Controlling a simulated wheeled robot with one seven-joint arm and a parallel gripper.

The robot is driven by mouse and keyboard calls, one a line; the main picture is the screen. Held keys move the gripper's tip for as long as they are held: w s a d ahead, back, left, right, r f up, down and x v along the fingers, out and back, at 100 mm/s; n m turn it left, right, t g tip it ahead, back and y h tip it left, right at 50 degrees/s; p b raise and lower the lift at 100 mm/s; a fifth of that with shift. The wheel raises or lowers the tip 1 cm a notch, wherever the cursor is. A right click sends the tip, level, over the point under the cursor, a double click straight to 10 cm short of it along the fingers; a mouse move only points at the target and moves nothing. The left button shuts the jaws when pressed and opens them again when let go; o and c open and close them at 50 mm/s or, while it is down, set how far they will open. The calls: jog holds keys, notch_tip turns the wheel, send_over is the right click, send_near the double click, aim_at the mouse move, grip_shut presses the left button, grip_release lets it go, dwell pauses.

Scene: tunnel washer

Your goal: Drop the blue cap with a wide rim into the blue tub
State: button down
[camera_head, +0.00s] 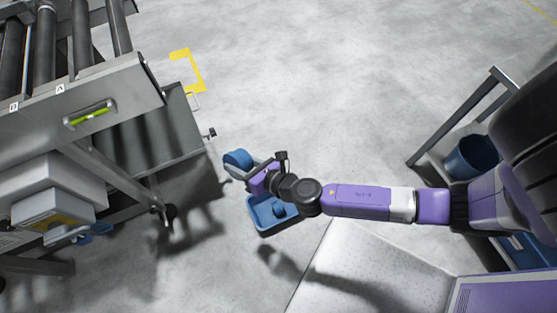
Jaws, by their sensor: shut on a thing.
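A blue cap (238,159) with a round shape is held at the tip of my gripper (245,171), which is shut on it. The cap is held in the air, left of the centre of the view. A shallow rectangular blue tub (259,228) shows just below and right of my gripper, partly covered by my arm. A small blue thing lies inside it. A round, deeper blue bucket (472,157) stands at the right on a grey stand, far from my gripper. Which of the two containers is the task's tub I cannot tell for sure.
A grey roller conveyor frame (100,95) with a green level fills the left side. A grey stand (437,160) is at the right, with another blue container (525,248) low behind my arm. A pale surface (370,265) lies at the bottom. The upper-middle floor is clear.

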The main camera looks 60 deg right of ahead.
jog(key=s+d+f+m+h+b, duration=0.1)
jog(key=d+f+b, duration=0.3)
jog(key=f+b, duration=0.9)
jog(key=s+d+f+m+g+h+b, duration=0.1)
jog(key=s+d+f+m+h+b, duration=0.1)
jog(key=f+b, duration=1.1)
jog(key=s+d+f+m+h+b, duration=0.1)
jog(key=d+f+b, duration=0.5)
jog(key=f+b, duration=0.8)
jog(key=shift+s+f+g+h, duration=0.15)
jog(key=shift+s+f, duration=0.2)
jog(key=shift+f, duration=1.9)
jog(key=shift+s+f+g+h, duration=0.15)
jog(key=shift+s+f, duration=0.25)
jog(key=shift+f, duration=1.85)
jog(key=shift+s+f+h, duration=0.2)
jog(key=shift+s+f, duration=0.15)
jog(key=shift+f, duration=1.9)
jog(key=c, duration=0.6)
grip_release()
jog(key=shift+a, duration=0.1)
jog(key=shift+c, duration=0.2)
